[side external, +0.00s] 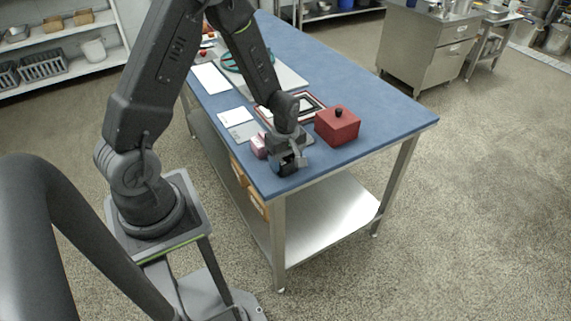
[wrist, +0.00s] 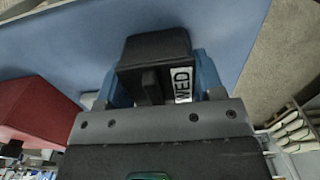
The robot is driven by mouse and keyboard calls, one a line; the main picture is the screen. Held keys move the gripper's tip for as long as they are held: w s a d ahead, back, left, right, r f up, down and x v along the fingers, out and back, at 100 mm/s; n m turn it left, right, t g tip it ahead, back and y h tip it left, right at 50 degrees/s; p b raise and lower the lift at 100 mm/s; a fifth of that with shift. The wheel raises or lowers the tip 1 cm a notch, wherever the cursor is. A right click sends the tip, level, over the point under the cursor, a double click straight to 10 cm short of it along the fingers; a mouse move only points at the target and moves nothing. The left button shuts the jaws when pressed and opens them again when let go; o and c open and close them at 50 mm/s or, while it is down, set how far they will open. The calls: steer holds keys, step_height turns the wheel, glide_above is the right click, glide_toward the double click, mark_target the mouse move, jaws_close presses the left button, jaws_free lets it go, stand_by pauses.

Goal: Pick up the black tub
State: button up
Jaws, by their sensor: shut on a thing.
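The black tub (wrist: 158,50) is a small dark box with a white label reading "WED" on one face. In the wrist view it sits between the blue-grey fingers of my gripper (wrist: 158,78), which are shut on it. In the side view the tub (side external: 286,170) is a small dark shape at the near corner of the blue table, partly hidden by my gripper (side external: 289,160). I cannot tell whether the tub touches the tabletop.
On the blue table (side external: 385,115), a red box with a black knob (side external: 337,126) stands right of my gripper. A pink item (side external: 259,146) is close on the left. Frames and white sheets lie behind. The table edge is close in front; the right end is clear.

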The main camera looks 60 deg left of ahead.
steer(key=shift+c, duration=1.3)
